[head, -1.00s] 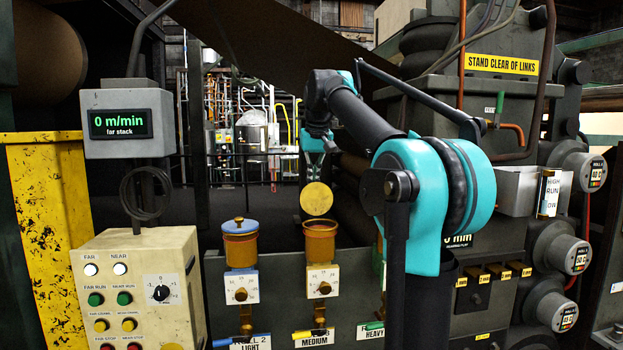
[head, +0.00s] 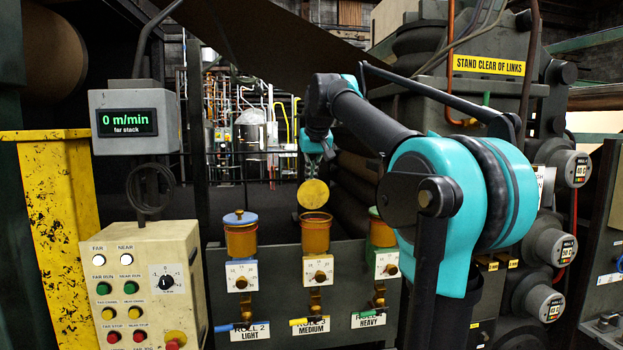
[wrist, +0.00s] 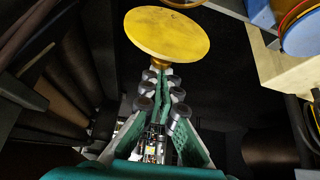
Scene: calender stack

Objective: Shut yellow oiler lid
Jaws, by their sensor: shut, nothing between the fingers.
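The yellow lid (head: 313,194) stands open, tipped up above the orange middle oiler cup (head: 316,236) marked medium. In the wrist view the yellow lid (wrist: 167,33) is a broad disc just ahead of my fingers, with a small knob under it. My gripper (head: 327,154) hangs above and behind the lid in the head view. In the wrist view my gripper (wrist: 162,78) is shut and empty, its tips close to the knob. I cannot tell whether they touch.
A blue-lidded oiler (head: 240,234) stands to the left and a green-lidded oiler (head: 382,230) to the right, partly hidden by my arm. A control box (head: 141,287) stands at the front left. Large rollers (wrist: 80,65) line the wrist view's left side.

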